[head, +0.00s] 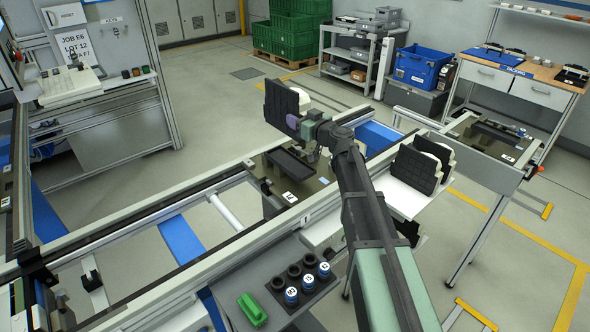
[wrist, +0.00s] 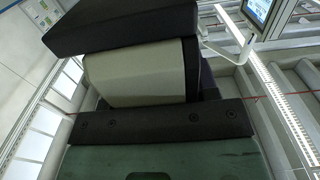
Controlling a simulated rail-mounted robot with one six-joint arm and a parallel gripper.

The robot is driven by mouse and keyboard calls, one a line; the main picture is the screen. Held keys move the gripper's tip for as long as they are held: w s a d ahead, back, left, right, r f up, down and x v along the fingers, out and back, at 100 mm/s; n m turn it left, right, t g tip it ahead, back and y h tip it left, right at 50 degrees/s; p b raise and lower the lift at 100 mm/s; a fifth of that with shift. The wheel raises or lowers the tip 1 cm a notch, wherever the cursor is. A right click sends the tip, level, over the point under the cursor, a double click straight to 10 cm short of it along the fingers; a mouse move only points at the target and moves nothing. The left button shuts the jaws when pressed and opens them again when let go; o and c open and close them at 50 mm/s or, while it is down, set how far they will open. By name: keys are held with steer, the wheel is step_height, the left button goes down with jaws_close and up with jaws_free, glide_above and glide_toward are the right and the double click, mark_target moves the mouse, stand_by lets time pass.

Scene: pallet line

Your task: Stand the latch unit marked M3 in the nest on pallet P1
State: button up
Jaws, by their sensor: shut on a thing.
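My gripper (head: 297,122) is shut on a latch unit (head: 281,104), a ribbed black plate with a cream body behind it. It holds the unit raised above the conveyor, beyond the pallet. The wrist view shows the unit's black part (wrist: 125,25) and cream body (wrist: 135,78) close up; the fingertips are largely hidden there. No M3 mark is readable. A dark pallet (head: 318,187) sits on the conveyor with a black rectangular nest (head: 289,163) and a small white label (head: 289,197), too small to read. The nest looks empty. My arm covers part of the pallet's right side.
More black-and-cream units (head: 418,168) stand on a white shelf right of my arm. Another pallet (head: 490,142) lies at the right. Blue-capped cylinders (head: 308,281) and a green part (head: 252,309) are on the near grey bench. Conveyor rails (head: 180,215) border the pallet.

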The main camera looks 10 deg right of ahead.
step_height(320, 180, down, 14)
steer(key=b, duration=1.1)
steer(key=shift+f+b, duration=0.2)
steer(key=shift+b, duration=0.1)
steer(key=shift+r, duration=0.3)
steer(key=shift+f, duration=0.15)
steer(key=o, duration=0.7)
steer(key=shift+f, duration=0.1)
steer(key=shift+c, duration=0.2)
steer(key=o, duration=0.4)
steer(key=shift+o, duration=0.2)
steer(key=shift+s+r+p, duration=0.15)
steer(key=shift+r+p, duration=0.15)
steer(key=v, duration=1.1)
steer(key=shift+s+d, duration=0.2)
steer(key=shift+s, duration=0.15)
